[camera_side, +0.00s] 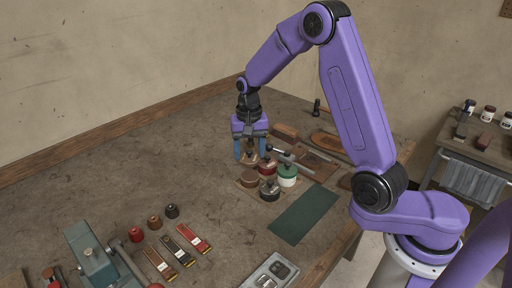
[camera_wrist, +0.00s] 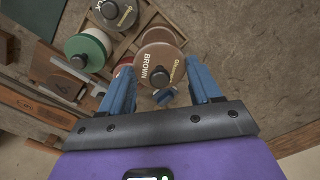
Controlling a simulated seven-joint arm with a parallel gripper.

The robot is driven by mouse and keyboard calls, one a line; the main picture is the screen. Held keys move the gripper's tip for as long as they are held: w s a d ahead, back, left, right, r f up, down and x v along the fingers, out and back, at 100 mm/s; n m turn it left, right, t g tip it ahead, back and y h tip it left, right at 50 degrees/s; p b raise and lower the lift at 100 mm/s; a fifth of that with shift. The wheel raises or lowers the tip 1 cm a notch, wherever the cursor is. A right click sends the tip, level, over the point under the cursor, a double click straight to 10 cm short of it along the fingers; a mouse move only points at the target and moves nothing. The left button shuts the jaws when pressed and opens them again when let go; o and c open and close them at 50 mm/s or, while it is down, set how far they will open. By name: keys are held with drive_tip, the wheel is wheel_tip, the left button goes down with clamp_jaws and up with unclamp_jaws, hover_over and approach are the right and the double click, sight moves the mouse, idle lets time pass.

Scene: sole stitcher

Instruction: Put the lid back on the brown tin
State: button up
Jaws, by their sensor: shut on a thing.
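The lid (camera_wrist: 146,60), a brown disc marked BROWN with a dark knob, is held between the blue fingers of my gripper (camera_wrist: 160,78). In the side view my gripper (camera_side: 250,152) is shut on the lid (camera_side: 249,159), holding it above the rack of tins. The brown tin (camera_side: 249,181) stands without its lid at the rack's left corner, in front of and below the held lid. In the wrist view the brown tin (camera_wrist: 160,35) shows just beyond the lid, which partly hides it.
The red tin (camera_side: 267,169), green tin (camera_side: 287,177) and black tin (camera_side: 269,192) stand close by in the wooden rack (camera_wrist: 141,18). A dark green mat (camera_side: 303,213) lies in front. The bench to the left of the rack is clear.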

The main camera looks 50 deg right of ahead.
sight(250, 176)
drive_tip(key=shift+f, duration=2.95)
drive_tip(key=shift+f, duration=0.2)
drive_tip(key=o, duration=1.2)
drive_tip(key=shift+r, duration=3.5)
clamp_jaws()
